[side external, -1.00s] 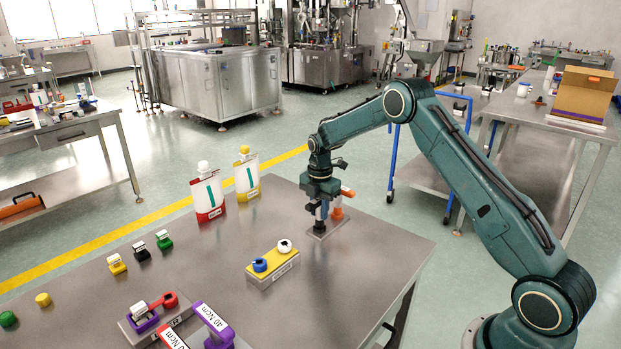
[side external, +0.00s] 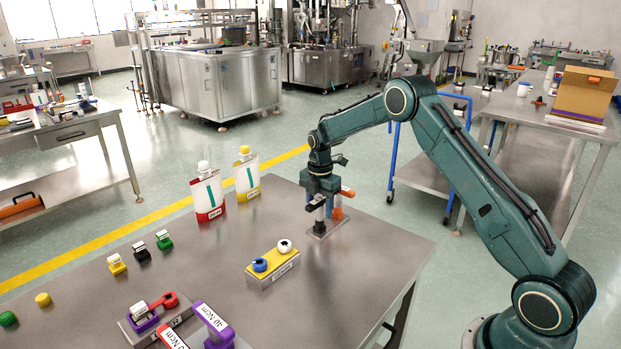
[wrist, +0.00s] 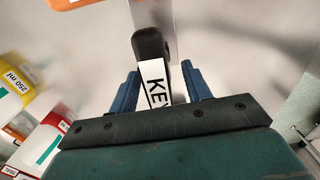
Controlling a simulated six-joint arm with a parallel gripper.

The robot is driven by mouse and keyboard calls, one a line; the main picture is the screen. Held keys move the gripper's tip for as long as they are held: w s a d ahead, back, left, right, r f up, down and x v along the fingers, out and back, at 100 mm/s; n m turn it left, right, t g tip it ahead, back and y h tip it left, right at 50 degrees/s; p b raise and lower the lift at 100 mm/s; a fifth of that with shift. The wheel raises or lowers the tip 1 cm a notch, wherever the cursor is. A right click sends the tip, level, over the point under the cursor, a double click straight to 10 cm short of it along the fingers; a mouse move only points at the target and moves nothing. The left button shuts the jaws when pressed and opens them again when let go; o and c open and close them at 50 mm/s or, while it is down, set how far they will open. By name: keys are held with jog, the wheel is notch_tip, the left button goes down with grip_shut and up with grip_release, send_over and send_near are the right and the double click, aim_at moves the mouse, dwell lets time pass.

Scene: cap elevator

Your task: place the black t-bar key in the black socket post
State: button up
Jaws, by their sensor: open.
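The black t-bar key (wrist: 151,48), with a white label reading "KEY", shows between my fingers in the wrist view. In the side view its dark crossbar (side external: 316,201) sits just under my gripper, on top of an upright post (side external: 320,219). How deep the key is seated in the post cannot be told. My gripper (side external: 322,204) is open, its two blue fingers on either side of the key; they also show in the wrist view (wrist: 162,85). The post stands on a small grey base plate (side external: 331,228); its own colour is hard to tell.
A yellow-topped block (side external: 272,264) with blue and white caps sits front left. Red and yellow labelled pouches (side external: 208,195) stand behind left.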

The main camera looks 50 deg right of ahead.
notch_tip(320, 180, up, 12)
jog(key=shift+r, duration=0.25)
dwell(0.3)
jog(key=s+a+r+m+t, duration=0.3)
jog(key=s+a+r+m, duration=0.7)
jog(key=s+r, duration=0.55)
jog(key=s+a+f+m+t, duration=0.1)
jog(key=s+a+m, duration=0.2)
jog(key=s, duration=0.8)
jog(key=s+a+f+m+t, duration=0.1)
jog(key=s+m, duration=0.4)
jog(key=s, duration=0.5)
jog(key=a+f, duration=0.1)
jog(key=a, duration=0.1)
jog(key=shift+s+a+f+m+t, duration=0.2)
jog(key=shift+s+a+m+t, duration=0.1)
jog(key=shift+s+a, duration=0.1)
